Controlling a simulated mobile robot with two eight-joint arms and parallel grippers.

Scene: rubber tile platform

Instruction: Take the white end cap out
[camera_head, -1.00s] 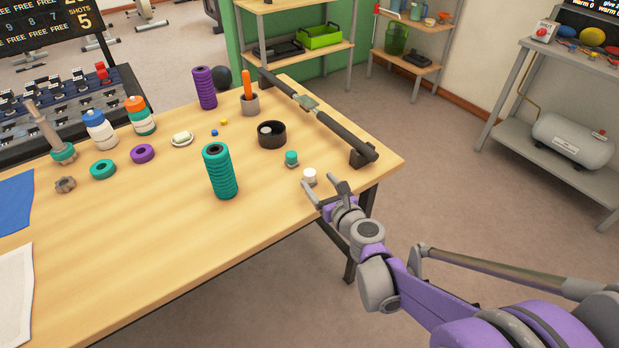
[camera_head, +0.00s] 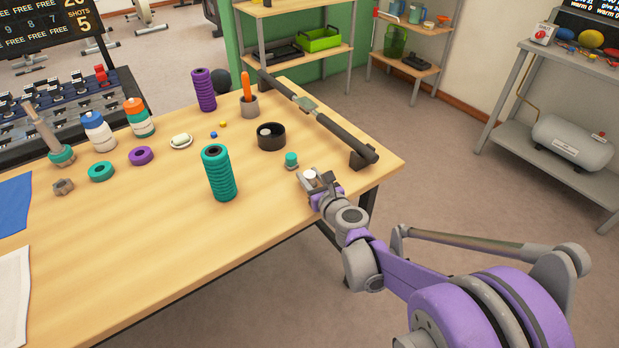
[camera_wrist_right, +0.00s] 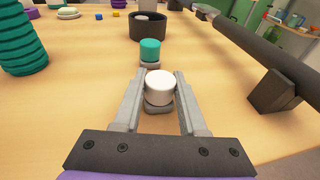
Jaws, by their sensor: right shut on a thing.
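The white end cap (camera_head: 310,174) is a short white cylinder near the table's right front edge. In the right wrist view the white end cap (camera_wrist_right: 160,86) stands upright, with a grey piece under it. My right gripper (camera_head: 314,179) is shut on it, one finger on each side; the fingers also show in the wrist view (camera_wrist_right: 160,98). Whether its underside touches the table is hard to tell. A teal cap (camera_head: 291,158) on a similar grey piece stands just beyond. A black round bowl (camera_head: 271,143) behind holds another small white piece (camera_head: 265,132). My left gripper is out of view.
A dark bar (camera_head: 330,124) on stands runs along the table's right side, close to my right gripper. A ribbed teal roller (camera_head: 220,176) stands to the left. Bottles, rings and a white dish (camera_head: 181,141) lie further left. The front middle of the table (camera_head: 150,240) is clear.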

